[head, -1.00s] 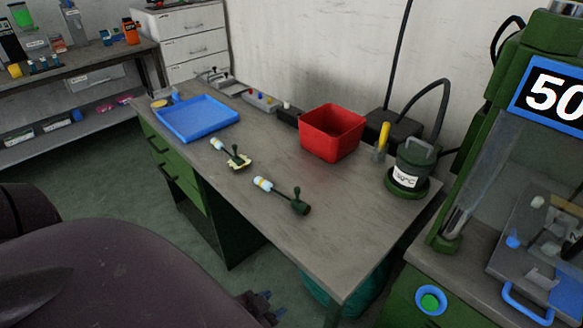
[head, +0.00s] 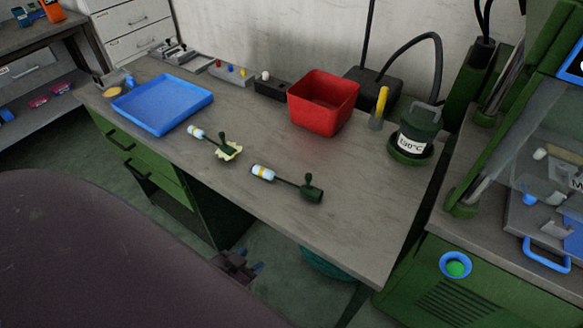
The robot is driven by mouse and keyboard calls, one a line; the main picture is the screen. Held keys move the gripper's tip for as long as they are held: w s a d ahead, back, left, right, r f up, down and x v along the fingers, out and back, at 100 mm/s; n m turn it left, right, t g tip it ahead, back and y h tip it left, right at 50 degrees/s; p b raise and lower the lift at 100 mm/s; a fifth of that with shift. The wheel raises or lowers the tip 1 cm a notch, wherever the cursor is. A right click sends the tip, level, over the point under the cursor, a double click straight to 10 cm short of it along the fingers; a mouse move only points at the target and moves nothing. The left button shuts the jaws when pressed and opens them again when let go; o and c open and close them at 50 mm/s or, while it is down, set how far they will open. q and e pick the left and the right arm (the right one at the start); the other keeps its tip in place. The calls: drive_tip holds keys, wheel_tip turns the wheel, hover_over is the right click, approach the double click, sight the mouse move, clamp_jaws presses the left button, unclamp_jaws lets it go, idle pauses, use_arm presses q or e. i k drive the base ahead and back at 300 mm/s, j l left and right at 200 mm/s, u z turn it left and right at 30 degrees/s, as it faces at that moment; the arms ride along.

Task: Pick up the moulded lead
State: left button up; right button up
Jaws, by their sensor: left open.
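Two leads lie on the grey bench. One lead (head: 208,138) has a white-and-blue end, a dark green moulded part and a ragged cream-yellow edge around it. The other lead (head: 286,182), nearer the front edge, has a white-and-blue end with a yellow band, a thin dark stem and a dark green moulded end without a cream edge. I cannot tell which one the task means. My left gripper (head: 256,268) is open, low in front of the bench and below its top, apart from both leads. My right gripper is not in view.
A blue tray (head: 163,129) lies at the bench's left. A red bin (head: 322,121) stands at the back, and a green pot (head: 413,142) marked with a temperature at the right. A green press (head: 470,232) stands right of the bench. The bench's front right is clear.

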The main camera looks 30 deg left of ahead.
sight(312, 192)
drive_tip(key=j, duration=1.55)
